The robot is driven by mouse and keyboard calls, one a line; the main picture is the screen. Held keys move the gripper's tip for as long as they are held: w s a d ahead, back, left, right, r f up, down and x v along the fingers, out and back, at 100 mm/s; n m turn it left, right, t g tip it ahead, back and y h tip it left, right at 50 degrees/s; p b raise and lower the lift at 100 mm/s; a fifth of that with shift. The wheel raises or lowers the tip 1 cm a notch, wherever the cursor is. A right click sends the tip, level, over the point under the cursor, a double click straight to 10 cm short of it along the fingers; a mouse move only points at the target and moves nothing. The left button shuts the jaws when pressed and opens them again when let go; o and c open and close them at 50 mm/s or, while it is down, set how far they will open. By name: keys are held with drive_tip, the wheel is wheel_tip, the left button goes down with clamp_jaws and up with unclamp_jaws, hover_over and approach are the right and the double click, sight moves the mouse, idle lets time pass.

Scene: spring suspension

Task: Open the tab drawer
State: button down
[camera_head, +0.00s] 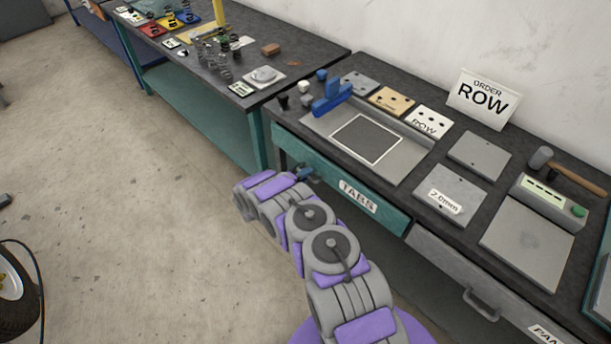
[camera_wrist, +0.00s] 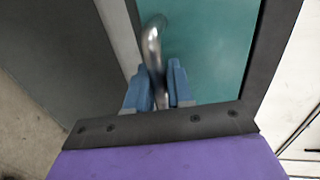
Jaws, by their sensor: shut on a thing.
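The tab drawer (camera_head: 392,212) has a teal front with a white "TABS" label (camera_head: 358,197), set under the dark bench top. It looks closed or nearly so; I cannot tell exactly. My gripper (camera_head: 304,172) is at the left part of the drawer front. In the wrist view, the blue fingers of my gripper (camera_wrist: 161,90) are shut on the drawer's curved metal handle (camera_wrist: 152,40), with the teal drawer front (camera_wrist: 205,45) behind it. In the head view the handle is hidden by my gripper.
A grey drawer with a metal handle (camera_head: 481,305) is to the right. The bench top holds a framed tray (camera_head: 366,138), a blue block (camera_head: 331,97), plates, an "ORDER ROW" sign (camera_head: 483,98) and a mallet (camera_head: 575,175). Open concrete floor (camera_head: 130,230) lies to the left.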

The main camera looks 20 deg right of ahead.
drive_tip(key=shift+s+a+f, duration=0.1)
drive_tip(key=shift+a+f, duration=0.05)
drive_tip(key=f+v, duration=0.2)
drive_tip(key=v, duration=0.9)
drive_tip(key=a+f+b+v, duration=0.1)
drive_tip(key=f+v, duration=0.2)
drive_tip(key=v, duration=0.9)
drive_tip(key=shift+s, duration=0.2)
drive_tip(key=c, duration=1.2)
unclamp_jaws()
drive_tip(key=shift+w, duration=0.1)
drive_tip(key=shift+o, duration=0.2)
drive_tip(key=shift+r, duration=0.1)
drive_tip(key=p+v, duration=0.2)
drive_tip(key=v, duration=1.5)
drive_tip(key=shift+a, duration=0.25)
